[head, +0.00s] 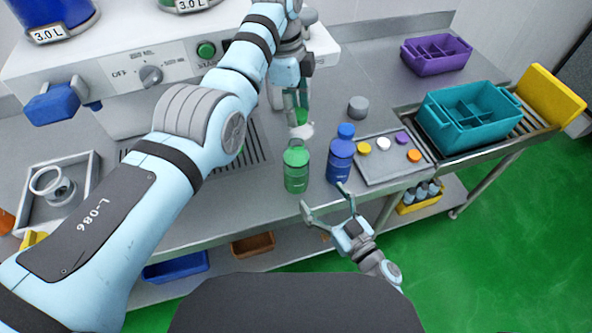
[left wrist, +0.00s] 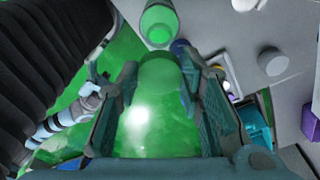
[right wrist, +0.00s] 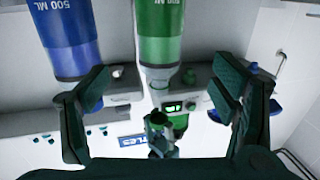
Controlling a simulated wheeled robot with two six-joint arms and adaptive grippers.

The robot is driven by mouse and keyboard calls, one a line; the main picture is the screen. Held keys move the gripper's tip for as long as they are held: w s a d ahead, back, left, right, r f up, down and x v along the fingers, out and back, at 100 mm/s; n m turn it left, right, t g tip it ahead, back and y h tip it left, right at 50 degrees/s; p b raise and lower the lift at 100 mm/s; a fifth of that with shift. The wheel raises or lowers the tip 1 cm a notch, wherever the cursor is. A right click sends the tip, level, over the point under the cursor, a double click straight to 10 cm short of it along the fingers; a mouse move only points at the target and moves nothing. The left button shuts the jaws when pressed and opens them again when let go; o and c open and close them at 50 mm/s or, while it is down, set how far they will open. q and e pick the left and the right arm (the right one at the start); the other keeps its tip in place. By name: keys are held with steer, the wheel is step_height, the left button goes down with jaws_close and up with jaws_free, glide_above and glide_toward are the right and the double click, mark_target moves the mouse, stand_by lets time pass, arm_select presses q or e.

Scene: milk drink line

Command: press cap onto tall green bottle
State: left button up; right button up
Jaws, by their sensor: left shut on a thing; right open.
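The tall green bottle (head: 297,172) stands upright on the steel counter. Its pale neck (right wrist: 158,75) shows bare in the right wrist view, and the bottle also shows in the left wrist view (left wrist: 158,20). My left gripper (head: 302,112) is behind the bottle and above the counter, apart from it. It is shut on a smooth green thing that looks like the cap (left wrist: 158,75); the fingers partly hide it. My right gripper (head: 324,197) is open and empty in front of the green bottle and a blue bottle, with its fingers spread toward them.
The blue bottle (head: 341,160) stands close to the green one, on its right. A tray (head: 385,172) with coloured caps lies beside it. A grey cylinder (head: 358,107) stands behind. A teal crate (head: 465,150) is further right, and the white dispenser (head: 115,82) is at the back left.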

mark_target(303, 172)
steer(key=x, duration=1.1)
steer(key=shift+w, duration=0.2)
steer(key=c, duration=1.8)
arm_select(q)
steer(key=shift+a+f, duration=0.2)
steer(key=shift+f, duration=2.25)
